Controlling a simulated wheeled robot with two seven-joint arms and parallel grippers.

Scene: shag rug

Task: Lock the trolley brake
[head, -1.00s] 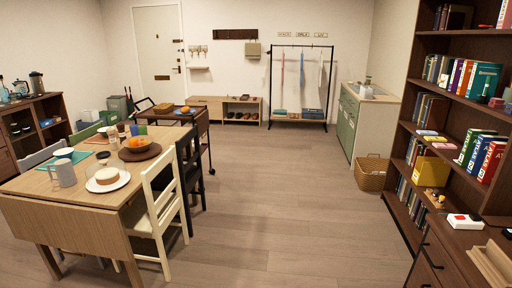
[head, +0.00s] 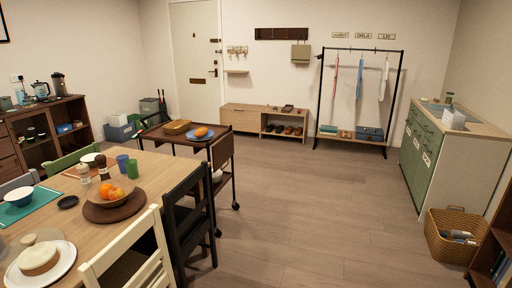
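The trolley (head: 168,138) is a dark brown wheeled cart standing behind the dining table, toward the back left. The brake cannot be made out, and the trolley's lower left side is hidden by the table and chairs. Neither of my grippers is in view.
The dining table (head: 150,172) fills the left front, with a black chair (head: 190,215) and a cream chair (head: 135,258) at its right side. Open floor (head: 310,210) lies to the right. A wicker basket (head: 455,237) and green cabinet (head: 425,158) stand at the right.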

